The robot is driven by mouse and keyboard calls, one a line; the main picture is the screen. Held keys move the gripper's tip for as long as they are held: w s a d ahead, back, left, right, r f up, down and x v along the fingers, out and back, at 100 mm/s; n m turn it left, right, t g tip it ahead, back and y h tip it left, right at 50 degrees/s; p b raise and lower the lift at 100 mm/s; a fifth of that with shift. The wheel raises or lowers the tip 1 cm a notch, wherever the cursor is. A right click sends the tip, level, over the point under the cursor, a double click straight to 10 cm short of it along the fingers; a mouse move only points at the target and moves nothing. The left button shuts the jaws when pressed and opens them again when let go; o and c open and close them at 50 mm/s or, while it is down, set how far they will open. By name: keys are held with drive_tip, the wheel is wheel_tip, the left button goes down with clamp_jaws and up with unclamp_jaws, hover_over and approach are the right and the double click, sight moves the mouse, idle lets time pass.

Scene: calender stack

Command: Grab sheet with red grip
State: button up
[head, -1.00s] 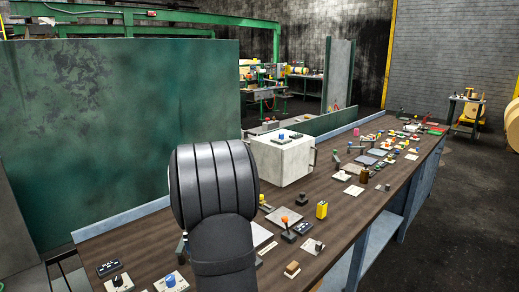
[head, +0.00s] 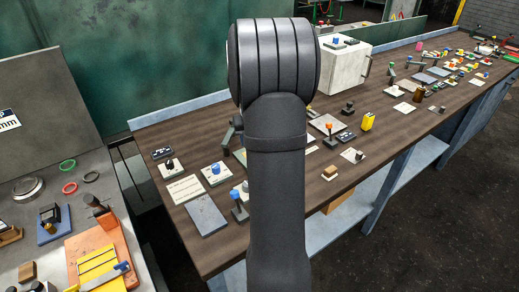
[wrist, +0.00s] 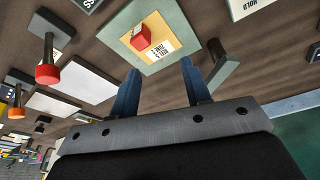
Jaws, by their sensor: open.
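In the wrist view, a square pale sheet (wrist: 170,18) with a greenish border lies on the brown bench top. I cannot tell the height of the gap. In the head view my dark arm blocks part of the bench, and I cannot make out this sheet or the gripper there.
In the wrist view, a red-knobbed lever (wrist: 47,73) stands left and a grey upright piece (wrist: 224,72) is close to the right finger. In the head view, a white box (head: 341,66) stands at the back. A grey side table (head: 40,175) holds several items.

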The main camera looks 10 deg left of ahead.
drive_tip(key=s+a+r+n+h, duration=0.2)
drive_tip(key=r+n, duration=0.3)
drive_tip(key=n, duration=0.6)
drive_tip(key=s+a+r+n+h, duration=0.25)
drive_tip(key=r+n, duration=0.25)
drive_tip(key=n, duration=0.6)
drive_tip(key=x, duration=1.2)
drive_tip(key=shift+d+r, duration=0.1)
drive_tip(key=shift+d, duration=0.15)
drive_tip(key=shift+d+x, duration=0.15)
drive_tip(key=shift+x, duration=1.2)
drive_tip(key=shift+d+x, duration=0.15)
drive_tip(key=shift+x, duration=1.2)
drive_tip(key=shift+w+r, duration=0.1)
drive_tip(key=shift+c, duration=0.4)
clamp_jaws()
